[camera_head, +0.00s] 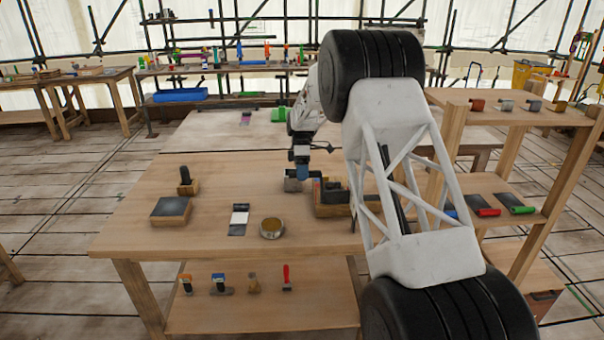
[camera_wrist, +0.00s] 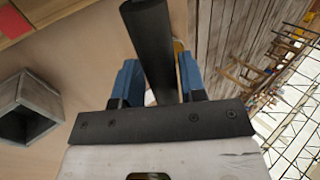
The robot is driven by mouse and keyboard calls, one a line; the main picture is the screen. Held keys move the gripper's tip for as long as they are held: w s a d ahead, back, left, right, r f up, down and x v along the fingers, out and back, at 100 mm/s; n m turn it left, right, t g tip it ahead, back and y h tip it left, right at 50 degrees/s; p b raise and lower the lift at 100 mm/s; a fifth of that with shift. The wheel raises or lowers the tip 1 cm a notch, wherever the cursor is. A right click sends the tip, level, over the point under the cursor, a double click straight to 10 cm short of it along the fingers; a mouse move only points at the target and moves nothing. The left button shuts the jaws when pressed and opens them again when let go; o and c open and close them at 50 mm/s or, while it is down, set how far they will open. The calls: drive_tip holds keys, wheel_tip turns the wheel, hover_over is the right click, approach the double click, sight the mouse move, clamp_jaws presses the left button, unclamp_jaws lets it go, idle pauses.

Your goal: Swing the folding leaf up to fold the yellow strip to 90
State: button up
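My gripper (camera_wrist: 160,80) shows in the wrist view as two blue fingers set apart. A dark bar (camera_wrist: 150,40) runs between them, and I cannot tell whether they press on it. A thin yellow edge (camera_wrist: 178,60) shows between the bar and the right finger; it may be the strip. In the head view my gripper (camera_head: 302,176) is low over the table, beside a wooden block with dark parts (camera_head: 333,208), which may carry the folding leaf. My arm hides part of that block. The leaf's angle and the strip's bend cannot be made out.
A grey hollow box (camera_wrist: 28,105) lies left of the fingers. On the wooden table (camera_head: 190,240) are a round tin (camera_head: 272,228), a dark-and-white card (camera_head: 239,219), a dark-topped block (camera_head: 171,211) and a stamp-like tool (camera_head: 187,181). The table's front left is clear.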

drive_tip(key=shift+o, duration=1)
drive_tip(key=shift+r, duration=0.2)
drive_tip(key=shift+r, duration=0.1)
drive_tip(key=v, duration=0.7)
drive_tip(key=shift+w+r, duration=0.25)
drive_tip(key=shift+c, duration=0.5)
